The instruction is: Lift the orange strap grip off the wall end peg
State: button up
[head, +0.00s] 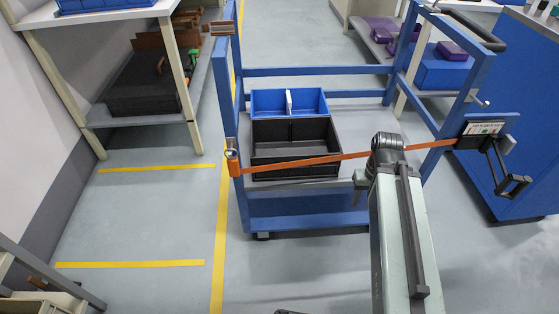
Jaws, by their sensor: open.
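The orange strap grip (233,163) is at the left end of a taut orange strap (300,163). It sits against the front left blue post, with a small light peg or fitting (231,143) showing at its top. I cannot tell exactly how the grip is seated on it. The strap crosses the cart's front to a dark housing with a label (485,128) on the right. My pale green arm link and dark joint cover part of the strap right of centre. I cannot make out my gripper's fingers in the head view.
The blue cart (310,222) holds a blue bin (267,102) and a black bin (290,128) behind the strap. A blue cabinet (525,160) with a dark handle stands right. A bench with a shelf (140,120) is at left. The floor left of the cart, with yellow lines, is clear.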

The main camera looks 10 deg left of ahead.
aim_at(233, 166)
jog(key=k, duration=0.5)
jog(key=u, duration=4.95)
jog(key=k, duration=1.6)
jog(key=u, duration=0.05)
